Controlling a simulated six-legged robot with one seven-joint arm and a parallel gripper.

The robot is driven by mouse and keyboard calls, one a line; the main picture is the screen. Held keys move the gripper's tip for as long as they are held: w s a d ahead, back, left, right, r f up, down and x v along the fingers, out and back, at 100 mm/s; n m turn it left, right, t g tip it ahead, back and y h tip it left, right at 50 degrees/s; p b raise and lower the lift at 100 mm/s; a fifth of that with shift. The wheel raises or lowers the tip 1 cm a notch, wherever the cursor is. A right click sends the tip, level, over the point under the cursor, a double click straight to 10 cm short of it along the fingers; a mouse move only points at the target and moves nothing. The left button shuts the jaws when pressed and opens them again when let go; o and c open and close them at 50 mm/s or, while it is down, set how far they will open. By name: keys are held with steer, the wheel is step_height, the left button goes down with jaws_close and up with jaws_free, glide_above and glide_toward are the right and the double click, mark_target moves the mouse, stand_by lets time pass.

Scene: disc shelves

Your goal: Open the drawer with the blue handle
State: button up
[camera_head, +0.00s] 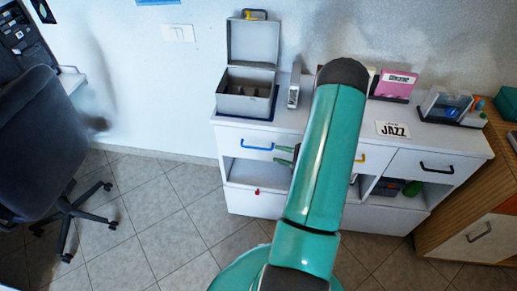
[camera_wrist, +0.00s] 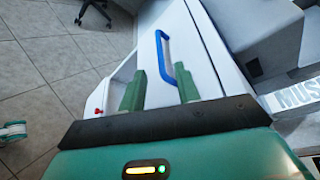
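The drawer with the blue handle is the upper left drawer (camera_head: 237,144) of the white cabinet, and it looks closed. Its blue handle (camera_head: 258,147) is a bar on the white front. In the wrist view the blue handle (camera_wrist: 164,57) lies just beyond my fingertips, between the lines of the two fingers. My gripper (camera_wrist: 160,82) is open and empty, with green fingers spread apart. In the head view my gripper (camera_head: 284,155) is just right of the handle, partly hidden by my teal arm. I cannot tell whether a finger touches the handle.
An open grey box (camera_head: 245,103) stands on the cabinet top above the drawer. Below is an open compartment and a lower front with a red knob (camera_head: 257,191). A black-handled drawer (camera_head: 437,165) is at right. An office chair (camera_head: 40,150) stands left; the tiled floor between is free.

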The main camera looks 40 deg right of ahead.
steer(key=x, duration=0.9)
steer(key=shift+w+a+f, duration=0.1)
steer(key=shift+w+a, duration=0.05)
steer(key=shift+w, duration=0.1)
jaws_close()
